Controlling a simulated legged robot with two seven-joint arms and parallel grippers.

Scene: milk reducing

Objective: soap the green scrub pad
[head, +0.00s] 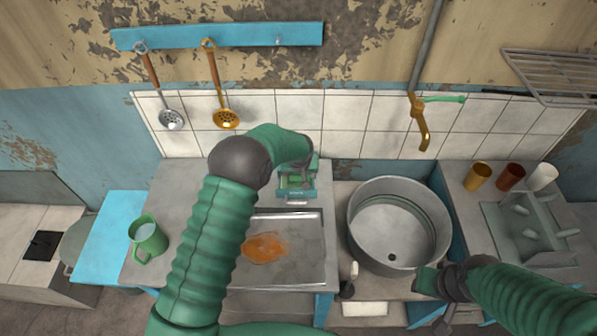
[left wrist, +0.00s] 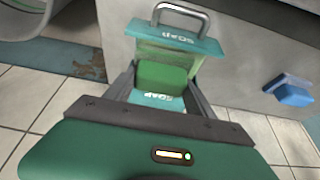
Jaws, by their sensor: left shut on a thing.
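My left gripper (head: 298,168) is shut on the green scrub pad (left wrist: 162,77), which shows between its two fingers in the left wrist view. A teal soap dispenser (left wrist: 178,42), with SOAP lettering and a metal loop handle, is right at the pad; a second SOAP label shows on the pad's near side. In the head view the dispenser (head: 295,193) stands on the counter behind the metal tray, under my left gripper. I cannot tell how firmly pad and dispenser touch. My right gripper (head: 440,285) is at the basin's front right; its jaws are unclear.
The metal tray (head: 309,263) has an orange stain (head: 264,248). A large round basin (head: 424,259) stands to its right. A green pitcher (head: 148,240) is at the left. Several cups and a grey rack (head: 530,228) are at the right. Ladles hang from the blue rail (head: 240,35).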

